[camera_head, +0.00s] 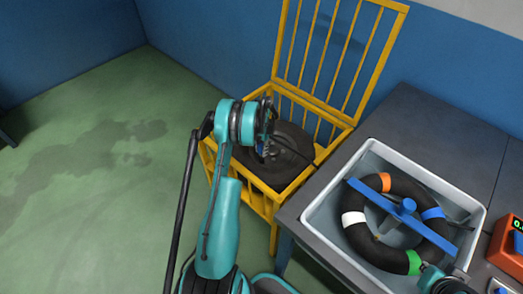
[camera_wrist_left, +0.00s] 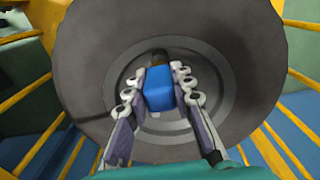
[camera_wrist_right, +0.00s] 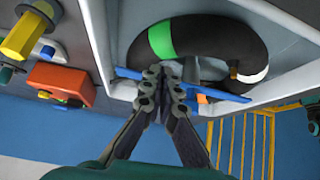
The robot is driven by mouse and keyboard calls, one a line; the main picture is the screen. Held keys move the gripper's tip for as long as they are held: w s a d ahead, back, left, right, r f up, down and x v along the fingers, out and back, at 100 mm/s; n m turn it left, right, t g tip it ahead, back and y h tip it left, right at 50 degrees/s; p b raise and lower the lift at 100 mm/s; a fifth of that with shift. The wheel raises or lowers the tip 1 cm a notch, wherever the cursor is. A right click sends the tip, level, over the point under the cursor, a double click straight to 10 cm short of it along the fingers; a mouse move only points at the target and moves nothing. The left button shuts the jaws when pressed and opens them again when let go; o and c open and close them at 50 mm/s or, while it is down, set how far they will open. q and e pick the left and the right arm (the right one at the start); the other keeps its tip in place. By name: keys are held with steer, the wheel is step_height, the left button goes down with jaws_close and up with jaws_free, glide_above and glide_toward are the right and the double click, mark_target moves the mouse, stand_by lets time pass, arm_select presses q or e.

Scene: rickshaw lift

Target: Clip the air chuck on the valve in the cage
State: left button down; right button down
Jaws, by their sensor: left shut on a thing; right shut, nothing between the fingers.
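My left gripper (camera_wrist_left: 160,90) is shut on a blue block-like piece, the air chuck (camera_wrist_left: 160,92), in front of the dark wheel (camera_wrist_left: 235,60). A short dark stub (camera_wrist_left: 160,56) shows just beyond the chuck; I cannot tell whether it is the valve or part of the chuck, or whether they touch. In the head view the wheel (camera_head: 293,150) lies inside the yellow cage (camera_head: 287,195), and my left gripper (camera_head: 266,140) is over it, hiding its middle. My right gripper (camera_wrist_right: 163,85) is shut and empty by the tray at the right.
The grey tray (camera_head: 322,222) on the dark bench (camera_head: 425,118) holds a black tube (camera_head: 385,258) with coloured bands and a blue bar (camera_head: 368,192) with a knob. An orange box (camera_head: 508,245) with a display stands at the right edge. Green floor (camera_head: 90,190) is clear at left.

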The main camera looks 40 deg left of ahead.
arm_select(q)
steer(key=shift+r, duration=0.45)
steer(key=shift+r, duration=0.15)
steer(key=shift+r+p, duration=0.45)
steer(key=shift+f+b, duration=0.25)
steer(key=shift+b, duration=0.25)
stand_by(0.7)
steer(key=shift+f, duration=1.1)
stand_by(1.0)
steer(key=c, duration=1)
jaws_free()
